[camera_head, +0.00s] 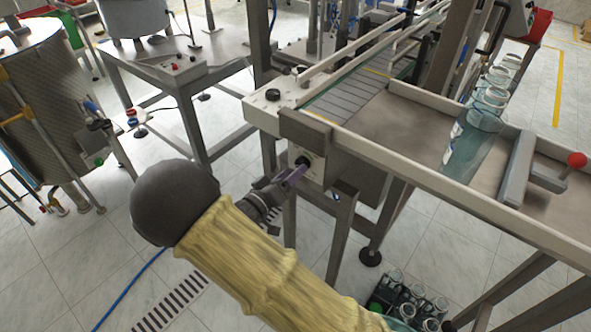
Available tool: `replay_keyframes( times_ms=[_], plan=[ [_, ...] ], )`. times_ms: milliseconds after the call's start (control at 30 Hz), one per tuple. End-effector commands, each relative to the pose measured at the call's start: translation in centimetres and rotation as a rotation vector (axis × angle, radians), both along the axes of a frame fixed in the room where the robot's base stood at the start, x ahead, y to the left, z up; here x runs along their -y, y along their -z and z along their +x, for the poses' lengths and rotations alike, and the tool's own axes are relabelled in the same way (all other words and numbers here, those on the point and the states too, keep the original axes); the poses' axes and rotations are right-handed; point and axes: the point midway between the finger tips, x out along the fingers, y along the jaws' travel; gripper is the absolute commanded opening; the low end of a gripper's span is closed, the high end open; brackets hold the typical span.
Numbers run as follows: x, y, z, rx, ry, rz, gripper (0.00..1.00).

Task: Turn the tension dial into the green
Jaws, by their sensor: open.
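The tension dial (304,161) is a small dark knob on a pale plate (316,172) at the near end of the conveyor frame. My gripper (298,174) is at the plate, its purple-grey fingers pointing at the dial. The fingers are open and partly cover the dial. I cannot tell whether they touch it. The dial's pointer and any green zone are hidden or too small to make out. My arm, in a yellowish sleeve, comes up from the bottom of the view.
The conveyor belt (345,97) runs away above the dial. A side table (420,128) with glass jars (487,107) and a red-knobbed lever (576,160) is at right. A crate of jars (408,300) stands on the floor below. A steel tank (50,110) is at left.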

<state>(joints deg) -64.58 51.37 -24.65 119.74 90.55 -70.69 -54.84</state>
Motion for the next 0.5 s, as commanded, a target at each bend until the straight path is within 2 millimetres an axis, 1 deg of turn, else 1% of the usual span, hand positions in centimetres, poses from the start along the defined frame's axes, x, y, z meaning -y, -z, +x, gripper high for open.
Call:
replay_keyframes(
  times_ms=[33,100,200,500],
  plan=[
    [0.5,0.0,0.7,0.001,0.001,-0.001,0.57],
    [1.0,0.1,1.3,0.0,0.001,0.0,0.57],
    [1.4,0.0,1.9,0.001,0.0,-0.001,0.57],
    [1.5,0.0,2.0,0.0,-0.003,0.0,0.57]
  ],
)
